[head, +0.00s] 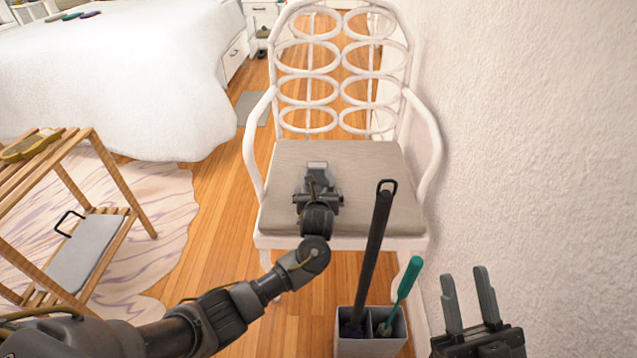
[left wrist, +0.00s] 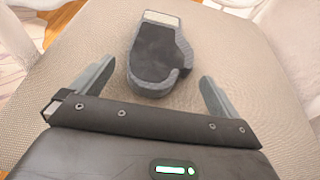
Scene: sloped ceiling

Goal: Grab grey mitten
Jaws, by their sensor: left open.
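The grey mitten (left wrist: 158,60) lies on the beige seat cushion of the white chair. It has a dark palm, a grey edge with a thumb and a pale cuff at the far end. In the head view the mitten (head: 317,168) shows only in part, behind my left gripper. My left gripper (head: 317,187) is over the seat. In the left wrist view my left gripper (left wrist: 153,88) is open, its fingers apart on either side of the mitten's near end, with nothing held. My right gripper (head: 468,300) is open and empty at the lower right, by the wall.
The white chair (head: 433,150) has arms on both sides and stands close to the wall. A grey holder (head: 368,347) with a dark-handled tool and a green-handled brush stands in front. A wooden rack (head: 120,180) is at the left, a bed (head: 120,80) behind it.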

